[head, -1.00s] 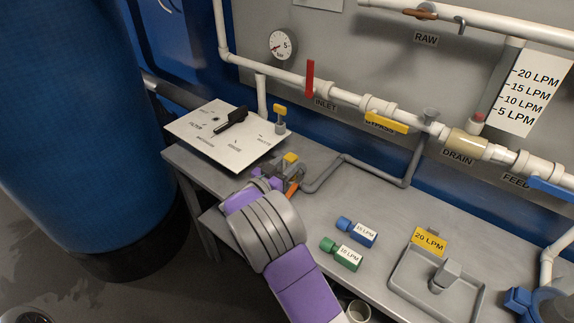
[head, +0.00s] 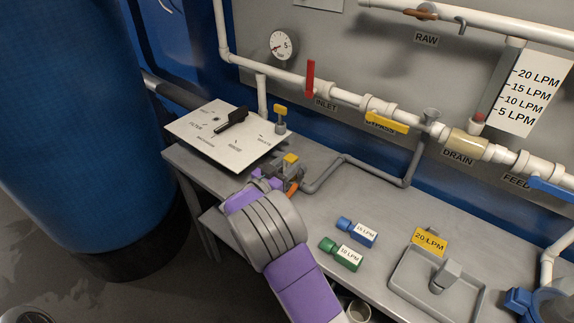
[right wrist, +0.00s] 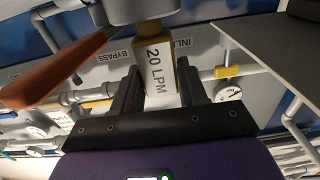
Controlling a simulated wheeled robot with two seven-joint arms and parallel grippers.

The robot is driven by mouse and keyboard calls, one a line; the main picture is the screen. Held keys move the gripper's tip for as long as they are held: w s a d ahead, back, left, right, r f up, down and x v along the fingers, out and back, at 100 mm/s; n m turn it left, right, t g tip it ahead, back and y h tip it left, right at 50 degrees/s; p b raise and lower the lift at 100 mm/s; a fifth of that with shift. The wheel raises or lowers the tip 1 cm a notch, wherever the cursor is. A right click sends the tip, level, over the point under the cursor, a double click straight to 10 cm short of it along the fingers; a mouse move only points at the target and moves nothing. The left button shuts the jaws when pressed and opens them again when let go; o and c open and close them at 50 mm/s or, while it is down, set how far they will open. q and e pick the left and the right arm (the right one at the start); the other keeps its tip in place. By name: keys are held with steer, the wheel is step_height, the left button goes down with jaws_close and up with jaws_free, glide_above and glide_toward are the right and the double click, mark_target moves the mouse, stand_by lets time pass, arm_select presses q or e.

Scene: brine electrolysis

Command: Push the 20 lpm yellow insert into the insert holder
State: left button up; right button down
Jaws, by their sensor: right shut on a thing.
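The yellow insert (right wrist: 157,70), labelled 20 LPM, is between the two fingers of my right gripper (right wrist: 155,88) in the right wrist view. The gripper is shut on it. The insert's far end meets the grey round insert holder (right wrist: 140,10); how deep it sits inside is hidden. In the head view my right gripper (head: 277,180) is at grey fittings on the bench's left part, and a small yellow piece (head: 290,158) shows just beyond it. An orange handle (right wrist: 55,70) is beside the holder. My left gripper is not in view.
A blue insert (head: 357,232) and a green insert (head: 342,254) lie on the bench right of my arm. A grey tray (head: 400,278) with a yellow 20 LPM tag (head: 429,240) is further right. A sloped panel (head: 205,125) and pipes stand behind the gripper.

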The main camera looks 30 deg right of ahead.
steer(key=shift+f, duration=0.2)
stand_by(0.5)
steer(key=c, duration=0.5)
jaws_free()
